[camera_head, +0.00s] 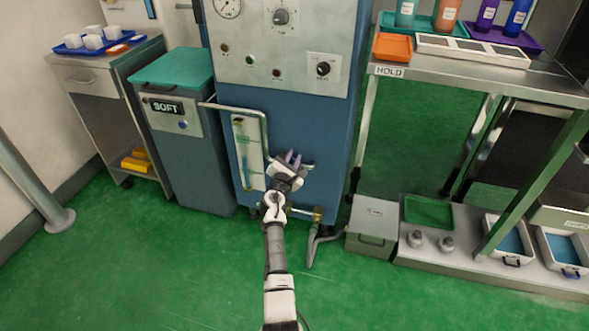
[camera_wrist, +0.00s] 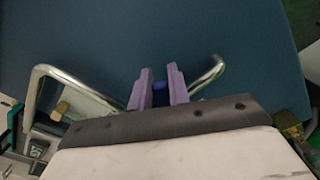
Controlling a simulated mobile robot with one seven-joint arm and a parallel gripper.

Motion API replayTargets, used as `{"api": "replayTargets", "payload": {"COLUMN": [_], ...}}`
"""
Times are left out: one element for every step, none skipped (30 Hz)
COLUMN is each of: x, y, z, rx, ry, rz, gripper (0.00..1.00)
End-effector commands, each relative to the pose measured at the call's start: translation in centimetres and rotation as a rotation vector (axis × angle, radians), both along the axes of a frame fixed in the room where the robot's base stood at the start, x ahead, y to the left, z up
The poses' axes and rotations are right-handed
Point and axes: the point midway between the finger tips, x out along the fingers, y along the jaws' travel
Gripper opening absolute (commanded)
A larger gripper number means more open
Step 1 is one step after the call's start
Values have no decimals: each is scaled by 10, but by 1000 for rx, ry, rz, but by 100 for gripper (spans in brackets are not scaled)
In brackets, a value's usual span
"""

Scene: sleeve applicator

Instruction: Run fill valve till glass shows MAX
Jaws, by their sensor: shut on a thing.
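The upright sight glass (camera_head: 244,150) is on the lower front of the blue machine. My gripper (camera_head: 291,157) is right of the glass, in front of the machine. A bent metal bar (camera_wrist: 212,72) shows just right of the fingers.
A brass fitting (camera_head: 317,215) and a grey hose (camera_head: 311,248) are low at the machine's right. A grey box (camera_head: 373,224) stands beside them. The SOFT bin (camera_head: 184,140) is left of the machine. The green floor in front is clear.

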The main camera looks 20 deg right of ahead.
Motion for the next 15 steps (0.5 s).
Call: {"api": "replayTargets", "payload": {"x": [1,2,2,3,3,2,2,2,2,2,2,1,1,1,1], "y": [-2,-3,-4,-4,-5,-5,-6,-6,-7,-7,-8,-8,-8,-9,-9], "z": [-2,-3,-3,-4,-4,-5,-5,-6,-6,-6,-7,-7,-7,-7,-7], "rx": [17,28,42,51,61,74,83,93,106,114,122,130,136,141,146], "ry": [-14,-21,-30,-36,-43,-51,-58,-65,-74,-79,-84,-90,-95,-98,-101], "rz": [-3,-2,-3,-3,-3,-3,-2,-2,-2,-2,-2,-2,-2,-2,-2], "gripper": [0,0,0,0,0,0,0,0,0,0,0,0,0,0,0]}}
